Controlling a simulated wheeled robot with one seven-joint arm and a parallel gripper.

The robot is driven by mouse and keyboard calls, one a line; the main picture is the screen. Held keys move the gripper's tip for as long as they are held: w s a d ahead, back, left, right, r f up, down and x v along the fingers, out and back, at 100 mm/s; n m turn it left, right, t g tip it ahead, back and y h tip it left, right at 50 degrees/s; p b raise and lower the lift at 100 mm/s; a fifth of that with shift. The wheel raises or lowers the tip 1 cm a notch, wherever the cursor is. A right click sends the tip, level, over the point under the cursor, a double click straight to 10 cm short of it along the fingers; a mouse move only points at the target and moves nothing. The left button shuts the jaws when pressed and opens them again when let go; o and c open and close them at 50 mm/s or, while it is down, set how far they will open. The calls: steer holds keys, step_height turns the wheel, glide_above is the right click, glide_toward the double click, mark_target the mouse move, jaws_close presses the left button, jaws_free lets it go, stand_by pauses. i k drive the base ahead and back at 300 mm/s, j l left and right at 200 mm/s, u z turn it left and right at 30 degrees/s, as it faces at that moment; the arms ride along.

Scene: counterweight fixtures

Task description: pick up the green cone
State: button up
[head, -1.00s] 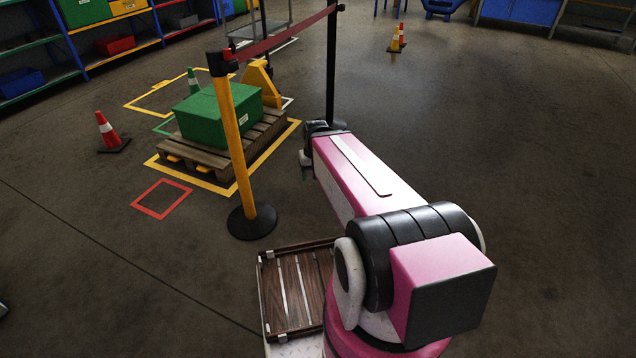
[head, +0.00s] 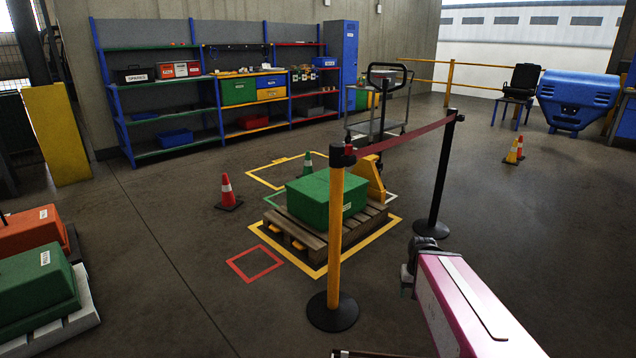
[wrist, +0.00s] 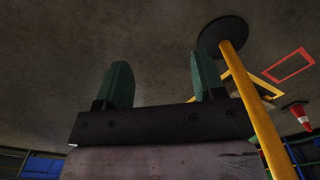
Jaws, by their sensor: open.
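The green cone (head: 307,163) with a pale band stands on the floor in the head view, behind the green box on the pallet. Its lower part is hidden by the box. My gripper (head: 407,280) is in the lower right of the head view, at the end of my pink arm, nearer to me than the cone and to its right. In the wrist view my gripper (wrist: 157,82) shows two green fingers spread apart with nothing between them. The green cone cannot be made out in the wrist view.
A green box (head: 328,197) sits on a wooden pallet (head: 300,235). An orange cone (head: 227,192) stands left. Floor at left centre is clear.

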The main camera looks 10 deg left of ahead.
mark_target(307, 170)
steer(key=i+l+z, duration=0.25)
steer(key=l+z, duration=0.15)
steer(key=i+l+z, duration=0.55)
steer(key=z, duration=0.2)
steer(key=i+z, duration=0.1)
steer(key=i, duration=3.15)
steer(key=i+u, duration=0.15)
steer(key=i, duration=0.45)
steer(key=i+l+u, duration=0.1)
steer(key=i, duration=0.45)
steer(key=i+l+u, duration=0.15)
steer(key=i, duration=0.45)
steer(key=i+j+u, duration=0.1)
steer(key=i+u, duration=0.35)
steer(key=i+l+u, duration=0.15)
steer(key=i+u, duration=0.25)
steer(key=i, duration=0.3)
steer(key=i+l+u, duration=0.3)
steer(key=i+u, duration=0.15)
steer(key=i+j+u, duration=0.4)
steer(key=i, duration=0.15)
steer(key=i+u, duration=0.45)
steer(key=i, duration=0.15)
steer(key=i+l+u, duration=0.1)
steer(key=i+u, duration=0.3)
steer(key=i, duration=0.2)
steer(key=i+l+u, duration=0.15)
steer(key=i, duration=1.6)
